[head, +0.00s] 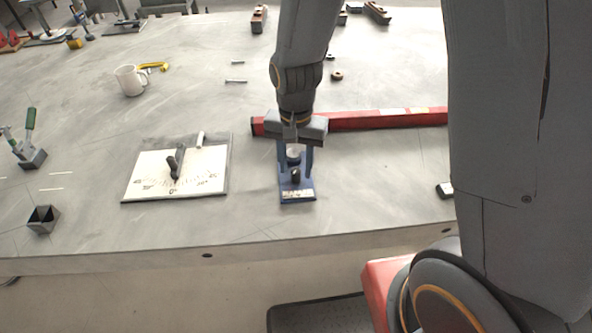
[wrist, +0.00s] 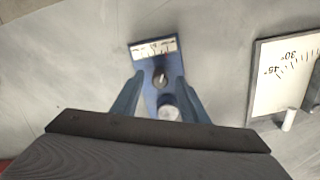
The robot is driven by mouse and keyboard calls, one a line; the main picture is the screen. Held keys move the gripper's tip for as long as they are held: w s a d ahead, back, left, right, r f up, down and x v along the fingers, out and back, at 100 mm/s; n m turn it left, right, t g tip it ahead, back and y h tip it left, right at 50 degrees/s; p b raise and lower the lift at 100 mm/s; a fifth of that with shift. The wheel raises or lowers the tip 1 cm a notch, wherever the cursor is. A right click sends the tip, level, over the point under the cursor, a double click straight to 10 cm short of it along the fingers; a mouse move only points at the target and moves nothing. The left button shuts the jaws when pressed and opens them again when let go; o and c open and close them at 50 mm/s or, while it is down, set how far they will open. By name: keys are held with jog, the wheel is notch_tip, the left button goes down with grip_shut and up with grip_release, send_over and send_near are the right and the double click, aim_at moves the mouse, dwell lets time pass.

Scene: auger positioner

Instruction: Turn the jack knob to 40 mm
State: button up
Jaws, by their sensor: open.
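The jack is a small blue device (head: 297,192) on the table, with a white scale plate (wrist: 153,49) at its near end. A dark knob (head: 295,174) stands on its body, and a pale round metal top (wrist: 168,112) shows behind it in the wrist view. My gripper (head: 296,170) points down over the jack with its two blue-grey fingers apart, one on each side of it. In the wrist view the fingers (wrist: 154,84) flank the jack's body. I cannot tell whether they touch it. The scale reading is too small to make out.
A white angle-dial board (head: 150,186) with a dark lever lies to the left. A long red bar (head: 385,118) lies behind the jack. A mug (head: 130,80), a small dark open box (head: 43,219) and a green-handled clamp (head: 29,125) stand farther left. The table in front is clear.

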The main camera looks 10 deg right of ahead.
jog(key=shift+f, duration=1.3)
grip_shut()
jog(key=shift+d+r+n+p, duration=0.1)
jog(key=shift+n+p, duration=0.9)
jog(key=shift+n, duration=2)
grip_release()
